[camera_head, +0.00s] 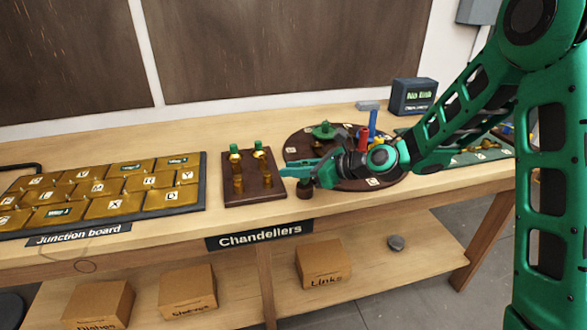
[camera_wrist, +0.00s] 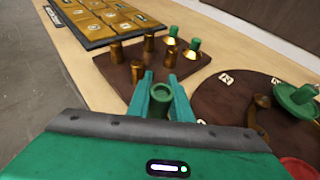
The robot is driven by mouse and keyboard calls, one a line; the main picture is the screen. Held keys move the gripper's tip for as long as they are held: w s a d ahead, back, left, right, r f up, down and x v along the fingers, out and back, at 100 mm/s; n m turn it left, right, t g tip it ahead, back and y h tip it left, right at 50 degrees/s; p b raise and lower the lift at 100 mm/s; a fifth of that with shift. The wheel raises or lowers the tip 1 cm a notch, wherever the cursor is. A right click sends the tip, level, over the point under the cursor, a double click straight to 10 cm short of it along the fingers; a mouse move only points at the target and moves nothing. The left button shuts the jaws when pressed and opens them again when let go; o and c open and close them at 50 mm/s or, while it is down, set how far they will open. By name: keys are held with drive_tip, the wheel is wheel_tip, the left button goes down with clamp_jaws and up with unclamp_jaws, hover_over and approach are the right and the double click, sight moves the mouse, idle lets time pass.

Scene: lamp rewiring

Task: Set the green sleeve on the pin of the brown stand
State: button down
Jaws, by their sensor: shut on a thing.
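The green sleeve (camera_wrist: 160,103) is a short hollow tube between the two fingers of my gripper (camera_wrist: 160,86) in the wrist view. My gripper is shut on it. In the head view my gripper (camera_head: 290,173) is just right of the square brown stand (camera_head: 266,192), and the sleeve cannot be made out there. The stand also shows in the wrist view (camera_wrist: 112,70), ahead of the fingertips. It bears several upright brass pins (camera_wrist: 137,72). Two brass fittings at its back carry green tops (camera_wrist: 194,44). The sleeve is apart from the pins.
A round brown turntable (camera_head: 373,182) with a green dish-like part (camera_head: 324,131) and red (camera_head: 364,137) and blue pieces is at the right. The junction board (camera_head: 104,218) lies left of the stand.

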drive_tip(key=shift+f, duration=0.5)
idle(0.3)
drive_tip(key=c, duration=1.5)
unclamp_jaws()
drive_tip(key=v, duration=1)
drive_tip(key=shift+s+d, duration=0.2)
drive_tip(key=shift+d, duration=0.1)
drive_tip(key=shift+d, duration=0.1)
drive_tip(key=s+d+f+n+g+h, duration=0.1)
drive_tip(key=s+d+f+n+h, duration=0.1)
drive_tip(key=s+d+n+h, duration=0.65)
drive_tip(key=s+d+f+n+g+h, duration=0.15)
drive_tip(key=s+d+n, duration=0.3)
drive_tip(key=d, duration=0.95)
drive_tip(key=s+d+r+n+g, duration=0.1)
drive_tip(key=s+d, duration=0.2)
drive_tip(key=s, duration=0.3)
drive_tip(key=s+d+n+g+h, duration=0.1)
drive_tip(key=s+d+n, duration=0.1)
drive_tip(key=s+d, duration=0.2)
drive_tip(key=s+d+r+n+g, duration=0.1)
drive_tip(key=s+d, duration=0.3)
drive_tip(key=s, duration=0.6)
drive_tip(key=shift+s+d+r+g+h, duration=0.15)
drive_tip(key=shift+r+g+h, duration=0.2)
drive_tip(key=shift+g, duration=0.2)
